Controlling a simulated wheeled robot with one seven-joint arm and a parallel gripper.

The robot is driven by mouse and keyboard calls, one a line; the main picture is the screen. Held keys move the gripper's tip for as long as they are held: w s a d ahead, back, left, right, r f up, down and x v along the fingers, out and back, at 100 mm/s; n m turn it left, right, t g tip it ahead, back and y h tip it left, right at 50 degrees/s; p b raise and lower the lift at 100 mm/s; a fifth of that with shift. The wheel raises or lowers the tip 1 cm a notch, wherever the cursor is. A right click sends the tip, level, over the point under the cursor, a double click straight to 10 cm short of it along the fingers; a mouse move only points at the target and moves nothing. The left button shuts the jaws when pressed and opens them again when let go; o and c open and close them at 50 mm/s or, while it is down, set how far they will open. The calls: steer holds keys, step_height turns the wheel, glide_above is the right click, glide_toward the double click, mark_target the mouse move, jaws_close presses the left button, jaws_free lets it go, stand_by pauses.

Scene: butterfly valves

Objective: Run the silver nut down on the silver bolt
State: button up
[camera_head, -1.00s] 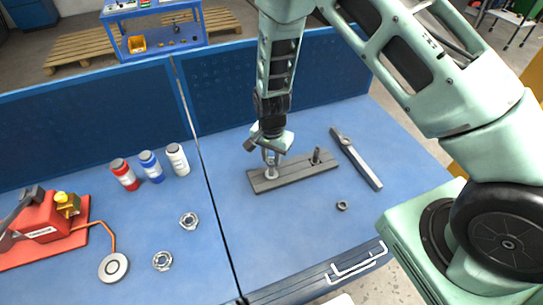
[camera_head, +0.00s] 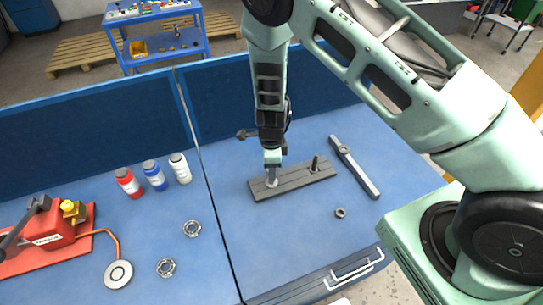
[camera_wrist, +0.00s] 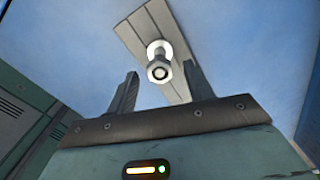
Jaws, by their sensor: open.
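A silver bolt (camera_head: 271,177) stands upright at the left end of a grey bar on the table. In the wrist view, a silver hex nut (camera_wrist: 157,72) shows around the bolt's near end, with a pale ring (camera_wrist: 154,48) at the bolt's foot. How far down the thread the nut sits is hard to tell. My gripper (camera_head: 272,165) is directly above this bolt, pointing down. In the wrist view its two fingers (camera_wrist: 160,70) are spread, one on each side of the nut, with gaps. The head view hides the nut behind my gripper.
The grey bar (camera_head: 295,182) also carries a dark bolt (camera_head: 315,163) at right. A dark nut (camera_head: 340,213) and a long grey tool (camera_head: 356,170) lie right. Two loose rings (camera_head: 192,229), bottles (camera_head: 154,175) and a red pump (camera_head: 58,232) are left. The table front is clear.

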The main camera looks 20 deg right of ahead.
step_height(320, 180, up, 17)
steer(key=b, duration=0.4)
steer(key=s+a+f+n+b, duration=0.1)
steer(key=s+a+n+b, duration=0.2)
steer(key=s+n+b, duration=0.4)
steer(key=s+a+f+n+b, duration=0.2)
steer(key=s+n+b, duration=0.4)
steer(key=s+n, duration=1.4)
steer(key=shift+a+f+n+y+b, duration=0.2)
steer(key=shift+a+n+y+b, duration=0.15)
steer(key=shift+a+n, duration=0.6)
steer(key=shift+w+d+n, duration=0.1)
steer(key=shift+d+n, duration=0.15)
